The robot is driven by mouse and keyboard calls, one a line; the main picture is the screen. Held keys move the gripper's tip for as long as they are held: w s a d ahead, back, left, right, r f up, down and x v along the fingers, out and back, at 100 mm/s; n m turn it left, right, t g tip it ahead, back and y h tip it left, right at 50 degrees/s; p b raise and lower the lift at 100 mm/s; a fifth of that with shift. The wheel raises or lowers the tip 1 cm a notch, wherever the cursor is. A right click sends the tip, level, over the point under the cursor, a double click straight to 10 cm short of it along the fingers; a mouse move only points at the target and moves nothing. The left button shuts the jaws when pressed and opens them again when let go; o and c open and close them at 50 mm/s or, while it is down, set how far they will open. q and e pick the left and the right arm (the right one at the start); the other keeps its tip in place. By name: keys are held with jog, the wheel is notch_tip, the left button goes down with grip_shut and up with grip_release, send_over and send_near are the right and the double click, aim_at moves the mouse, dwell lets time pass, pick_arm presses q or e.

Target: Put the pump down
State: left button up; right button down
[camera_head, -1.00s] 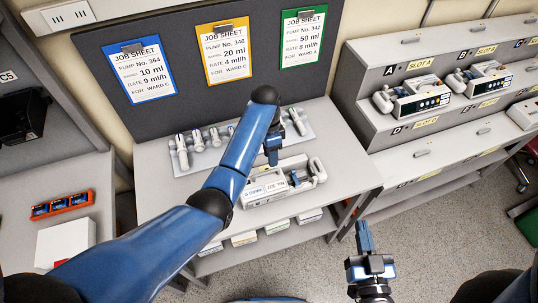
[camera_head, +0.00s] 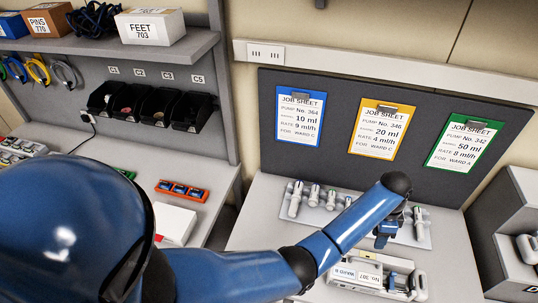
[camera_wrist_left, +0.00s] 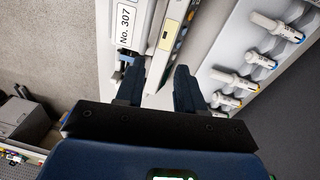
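The white infusion pump (camera_head: 372,268), with a "Ward 9" label and a No. 307 label, lies on the grey bench (camera_head: 262,218) below the job sheets. In the left wrist view the pump (camera_wrist_left: 126,28) shows at the top, with its No. 307 label and a yellow label. My left gripper (camera_head: 384,241) is over the pump's back edge in the head view. My arm hides part of the bench left of the pump. My right gripper is out of view.
Several syringes lie on a pale tray (camera_head: 424,240) behind the pump, close to my left gripper. A board (camera_head: 335,130) with three job sheets stands behind. An orange-red tray (camera_head: 182,190) and a white box (camera_head: 176,225) are on the left bench. A grey rack (camera_head: 505,215) is at right.

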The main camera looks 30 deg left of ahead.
aim_at(357, 251)
pick_arm(q)
jog(key=a+f+t, duration=0.1)
jog(key=a+f+n, duration=0.1)
jog(key=f, duration=0.1)
jog(key=a+f+t, duration=0.1)
jog(key=f, duration=0.1)
jog(key=shift+s+a+f+n+t+h, duration=0.1)
jog(key=shift+s+a+n+t+h, duration=0.1)
jog(key=shift+s+n+t+h, duration=0.15)
jog(key=a+f+n+t, duration=0.1)
jog(key=s+a+f+n+t, duration=0.1)
jog(key=a, duration=0.1)
jog(key=shift+s+a+t+h, duration=0.2)
jog(key=shift+a+t+h, duration=0.05)
jog(key=s+a+r+n+t+y, duration=0.1)
jog(key=s+a+r+n+t, duration=0.2)
jog(key=s+a+t, duration=0.35)
jog(key=s+a+r+n+t, duration=0.35)
jog(key=s+a, duration=0.35)
jog(key=s, duration=0.5)
jog(key=s+a+r+n+t+y, duration=0.1)
jog(key=s+a+r+n+t, duration=0.1)
jog(key=s+r, duration=0.7)
jog(key=shift+s+r+n+t, duration=0.4)
jog(key=shift+s+n+t, duration=0.1)
jog(key=shift+t, duration=0.1)
jog(key=shift+a, duration=0.1)
notch_tip(357, 251, down, 16)
jog(key=b, duration=1.5)
jog(key=shift+b, duration=0.4)
